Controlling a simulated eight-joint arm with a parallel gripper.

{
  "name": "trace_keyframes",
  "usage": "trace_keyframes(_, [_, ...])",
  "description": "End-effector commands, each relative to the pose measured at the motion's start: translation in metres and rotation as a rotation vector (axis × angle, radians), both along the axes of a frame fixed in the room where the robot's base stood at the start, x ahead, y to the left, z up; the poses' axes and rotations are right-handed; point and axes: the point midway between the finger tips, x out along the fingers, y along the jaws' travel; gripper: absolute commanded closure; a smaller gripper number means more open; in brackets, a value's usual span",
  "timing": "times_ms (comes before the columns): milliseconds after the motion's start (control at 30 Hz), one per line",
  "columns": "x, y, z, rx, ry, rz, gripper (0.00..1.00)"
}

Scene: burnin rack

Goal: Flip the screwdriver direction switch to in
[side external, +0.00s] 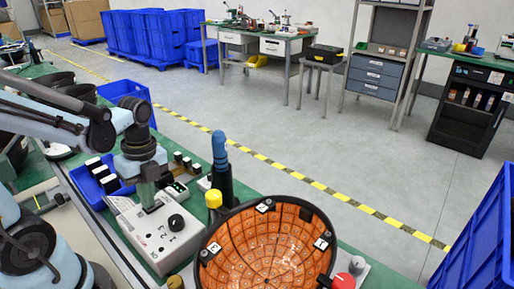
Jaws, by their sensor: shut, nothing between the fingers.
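A white control box (158,248) with a black round knob (176,222) and small markings sits on the green bench at the lower left. Any small direction switch on it is too small to make out. My gripper (150,206) points down over the back part of this box with its fingers together and empty. I cannot tell whether the fingertips touch the box. A blue and black upright tool (220,150), possibly the screwdriver, stands to the right behind the box.
A large black-rimmed bowl with an orange segmented inside (268,245) stands close right of the box. A yellow-capped post (213,199) is between them. A blue bin (125,92) and a smaller blue tray (79,180) with black-and-white blocks lie behind and left. A red knob (343,281) is at front right.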

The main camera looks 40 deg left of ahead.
Motion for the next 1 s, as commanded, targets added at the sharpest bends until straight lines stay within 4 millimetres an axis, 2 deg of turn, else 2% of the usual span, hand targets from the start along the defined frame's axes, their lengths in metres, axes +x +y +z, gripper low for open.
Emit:
trace_keyframes(200, [-0.003,0.000,-0.006,0.000,-0.064,0.000,1.00])
trace_keyframes(467, [-0.002,0.000,-0.006,0.002,-0.064,0.000,1.00])
trace_keyframes(1000, [0.016,-0.001,-0.003,-0.004,-0.067,-0.003,1.00])
